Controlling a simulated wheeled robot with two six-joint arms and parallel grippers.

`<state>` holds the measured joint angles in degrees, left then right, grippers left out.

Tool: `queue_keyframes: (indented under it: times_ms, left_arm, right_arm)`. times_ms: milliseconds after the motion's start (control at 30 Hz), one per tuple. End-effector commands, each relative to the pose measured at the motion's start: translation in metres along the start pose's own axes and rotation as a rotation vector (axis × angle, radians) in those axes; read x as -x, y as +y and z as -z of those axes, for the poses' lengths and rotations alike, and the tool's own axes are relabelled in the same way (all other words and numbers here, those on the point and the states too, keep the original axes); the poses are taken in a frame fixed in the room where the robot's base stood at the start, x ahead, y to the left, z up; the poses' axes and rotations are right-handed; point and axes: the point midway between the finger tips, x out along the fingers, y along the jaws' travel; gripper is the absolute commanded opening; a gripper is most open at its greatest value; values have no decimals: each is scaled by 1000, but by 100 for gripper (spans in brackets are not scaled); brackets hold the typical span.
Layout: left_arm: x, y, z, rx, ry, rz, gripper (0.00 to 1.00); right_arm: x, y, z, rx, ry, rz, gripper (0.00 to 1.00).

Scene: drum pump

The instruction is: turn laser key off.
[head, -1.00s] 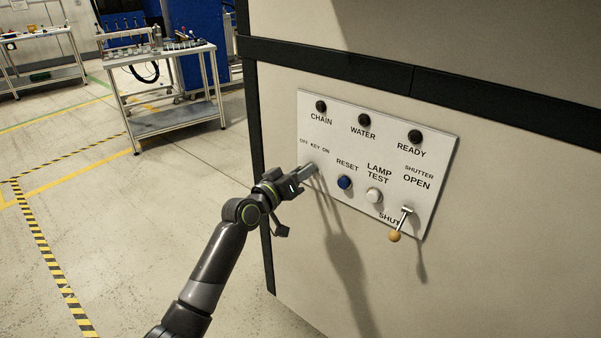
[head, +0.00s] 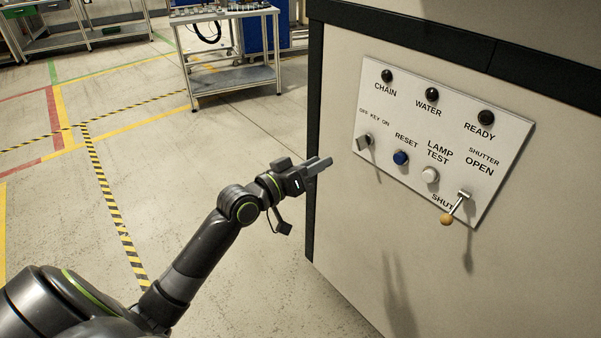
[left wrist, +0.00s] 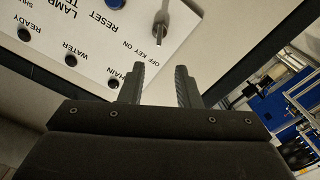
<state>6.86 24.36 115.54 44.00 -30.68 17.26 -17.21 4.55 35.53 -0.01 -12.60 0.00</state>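The grey laser key (head: 363,143) stands out of the white panel (head: 440,115) under the "OFF KEY ON" label. I cannot tell clearly which mark it points to. It also shows at the top of the left wrist view (left wrist: 162,28), ahead of the fingertips. My left gripper (head: 320,166) is left of the key and a little lower in the head view, apart from it and off the panel. In the left wrist view its two fingers (left wrist: 160,75) are spread with nothing between them. My right gripper is in neither view.
The panel also carries a blue RESET button (head: 401,158), a white LAMP TEST button (head: 430,175), and a shutter lever (head: 456,208) pointing down towards SHUT. The three lamps above are dark.

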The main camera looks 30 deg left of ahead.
Motion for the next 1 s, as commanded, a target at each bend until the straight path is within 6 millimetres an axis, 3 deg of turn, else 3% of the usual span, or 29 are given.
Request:
queue_keyframes:
  times_ms: [100,300,867,1000]
  left_arm:
    - [22,0,0,-4,-1,1,30]
    - [40,0,0,-1,0,0,30]
    - [42,0,0,1,0,-1,30]
    - [41,-15,-9,2,-9,35,30]
  right_arm:
    - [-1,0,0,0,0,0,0]
    - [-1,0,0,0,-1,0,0]
    - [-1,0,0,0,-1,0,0]
    - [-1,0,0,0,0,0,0]
